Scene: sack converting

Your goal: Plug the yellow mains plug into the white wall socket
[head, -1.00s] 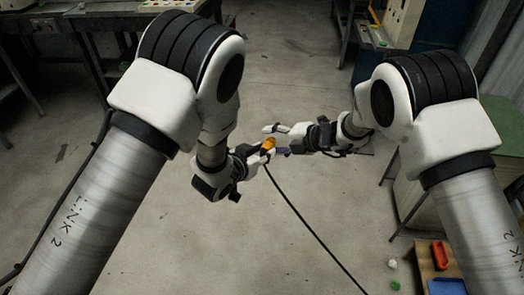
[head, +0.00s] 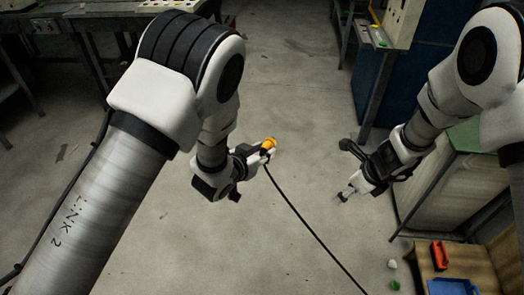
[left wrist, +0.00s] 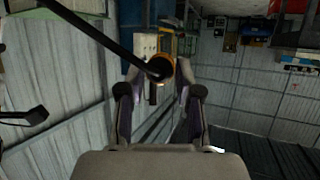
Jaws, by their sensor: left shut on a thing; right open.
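The yellow mains plug (head: 270,142) is held at the tips of my left gripper (head: 264,154), in mid-air over the floor near the middle of the head view. A black cable (head: 300,217) runs from it down to the lower right. In the left wrist view the plug (left wrist: 162,66) shows as an orange-yellow round end between the two fingers, with the cable running to the upper left. My right gripper (head: 344,195) is open and empty, to the right of the plug and apart from it. I cannot make out the white wall socket in either view.
A green-topped cabinet (head: 455,187) stands at the right. In front of it is a wooden surface (head: 480,262) with a red object (head: 440,255). A bench with a control panel (head: 399,22) stands at the upper right. The middle floor (head: 200,250) is clear.

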